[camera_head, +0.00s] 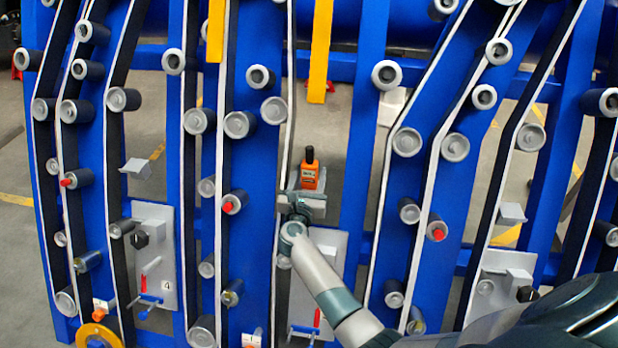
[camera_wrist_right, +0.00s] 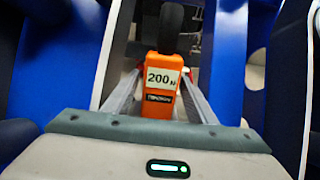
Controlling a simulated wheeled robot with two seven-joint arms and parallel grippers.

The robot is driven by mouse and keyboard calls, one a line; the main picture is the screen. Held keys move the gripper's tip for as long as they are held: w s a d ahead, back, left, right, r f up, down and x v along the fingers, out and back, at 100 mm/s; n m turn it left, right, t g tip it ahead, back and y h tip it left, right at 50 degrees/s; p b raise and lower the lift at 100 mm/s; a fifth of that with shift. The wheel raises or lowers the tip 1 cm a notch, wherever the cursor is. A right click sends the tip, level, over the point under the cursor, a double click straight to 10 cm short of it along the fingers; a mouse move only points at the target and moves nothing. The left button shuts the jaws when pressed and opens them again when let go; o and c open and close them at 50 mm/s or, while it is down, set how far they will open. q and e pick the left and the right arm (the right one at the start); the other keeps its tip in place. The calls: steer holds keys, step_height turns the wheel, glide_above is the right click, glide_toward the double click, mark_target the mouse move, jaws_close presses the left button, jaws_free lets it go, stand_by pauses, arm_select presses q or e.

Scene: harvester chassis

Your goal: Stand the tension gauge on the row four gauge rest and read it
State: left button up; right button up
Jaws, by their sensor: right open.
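The tension gauge (camera_head: 309,174) is orange with a black top and stands upright above the middle grey panel. In the right wrist view the gauge (camera_wrist_right: 160,92) has a white label reading "200 N". My right gripper (camera_head: 302,203) is at the gauge's lower end. In the wrist view its two fingers are spread on either side of the gauge, open. A grey ledge-like piece shows around the gauge's base, but the gripper partly hides it, so I cannot tell how the gauge bears on it. My left gripper is not in view.
Similar grey rests stick out at the left (camera_head: 136,168) and right (camera_head: 512,213). The left grey panel (camera_head: 150,215) carries a "4" and a red and blue lever. Blue frame beams (camera_head: 350,170), belts and several rollers surround my right arm closely.

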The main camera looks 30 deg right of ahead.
mark_target(312, 161)
steer(key=c, duration=1)
steer(key=shift+r+p, duration=2.5)
steer(key=shift+r, duration=0.6)
steer(key=shift+s, duration=0.15)
steer(key=shift+s+f+b, duration=0.1)
steer(key=shift+s+b, duration=0.3)
steer(key=shift+s, duration=0.1)
steer(key=s+a+r+n+t+y+b, duration=0.1)
steer(key=s+a+n+y+b, duration=0.2)
steer(key=s+a, duration=0.4)
steer(key=s+a+r+n+t+y+b, duration=0.2)
steer(key=s+a+n+y+b, duration=0.2)
steer(key=s, duration=1.6)
steer(key=a+y+b, duration=0.1)
steer(key=a+y, duration=0.2)
steer(key=a, duration=0.1)
steer(key=shift+a+t+y, duration=0.2)
steer(key=shift+t+y, duration=0.1)
steer(key=shift+y, duration=0.1)
